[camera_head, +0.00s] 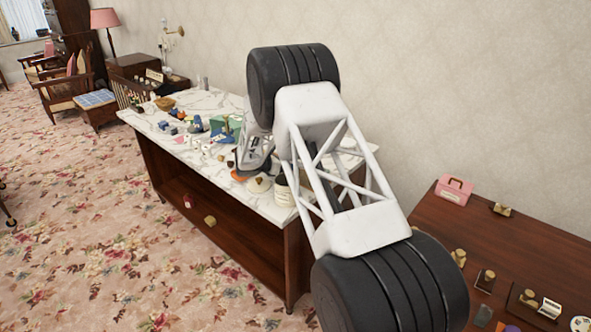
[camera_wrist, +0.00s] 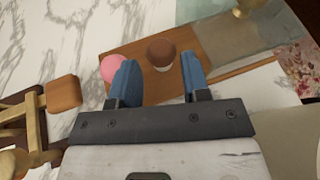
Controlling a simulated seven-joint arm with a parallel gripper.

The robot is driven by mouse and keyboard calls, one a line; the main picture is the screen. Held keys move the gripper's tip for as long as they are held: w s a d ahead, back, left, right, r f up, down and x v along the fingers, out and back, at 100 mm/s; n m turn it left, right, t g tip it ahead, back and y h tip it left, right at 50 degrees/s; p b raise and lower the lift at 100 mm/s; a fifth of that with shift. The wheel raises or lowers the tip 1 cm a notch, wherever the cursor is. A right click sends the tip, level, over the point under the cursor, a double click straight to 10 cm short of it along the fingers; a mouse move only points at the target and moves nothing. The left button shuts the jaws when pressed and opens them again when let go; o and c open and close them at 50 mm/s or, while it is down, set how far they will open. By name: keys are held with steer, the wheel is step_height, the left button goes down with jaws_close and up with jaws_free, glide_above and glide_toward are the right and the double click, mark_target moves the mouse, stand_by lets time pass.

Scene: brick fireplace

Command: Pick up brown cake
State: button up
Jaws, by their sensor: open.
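The brown cake (camera_wrist: 162,52), a small round brown thing with a paler side, stands on a brown wooden board (camera_wrist: 203,46) in the wrist view. My gripper (camera_wrist: 158,64) is open, with its two blue fingers apart. The cake shows just beyond the gap between the fingertips, and nothing is held. A pink round thing (camera_wrist: 113,66) sits beside the cake at the left, partly behind the left finger. In the head view my arm hides part of the table, and I cannot pick out the cake there.
The marble-topped table (camera_head: 218,103) carries many small objects. In the wrist view a wooden item with a square end (camera_wrist: 63,94) lies at the left, and a grey-green surface (camera_wrist: 225,40) lies at the right. A second brown table (camera_head: 520,245) holds a pink box (camera_head: 455,190).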

steer(key=shift+x, duration=1.85)
steer(key=shift+d, duration=0.1)
steer(key=c, duration=0.6)
steer(key=shift+o, duration=0.2)
steer(key=shift+r, duration=5)
